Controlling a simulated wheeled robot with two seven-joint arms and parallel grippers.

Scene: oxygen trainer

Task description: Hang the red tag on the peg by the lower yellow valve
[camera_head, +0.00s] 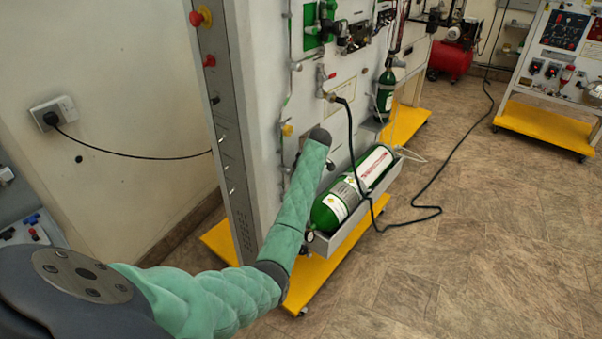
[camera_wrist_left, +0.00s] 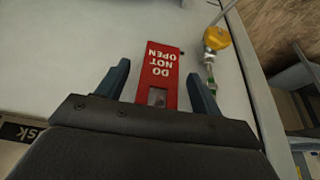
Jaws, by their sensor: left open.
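The red tag (camera_wrist_left: 161,67) reads DO NOT OPEN, upside down in the left wrist view. It lies between the two fingers of my left gripper (camera_wrist_left: 160,83), which are apart on either side and do not appear to touch it. A hole or window shows at the tag's end nearest the palm; whether a peg passes through it I cannot tell. The yellow valve (camera_wrist_left: 216,39) is to the right of the tag on the pale panel. A small yellow valve (camera_head: 287,130) also shows on the panel in the head view, where my arm hides the left gripper and tag.
The trainer panel (camera_head: 262,70) stands on a yellow wheeled base (camera_head: 310,277). A green cylinder (camera_head: 328,212) lies in a grey tray beside my arm. A black hose (camera_head: 352,150) hangs from the panel to the floor.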

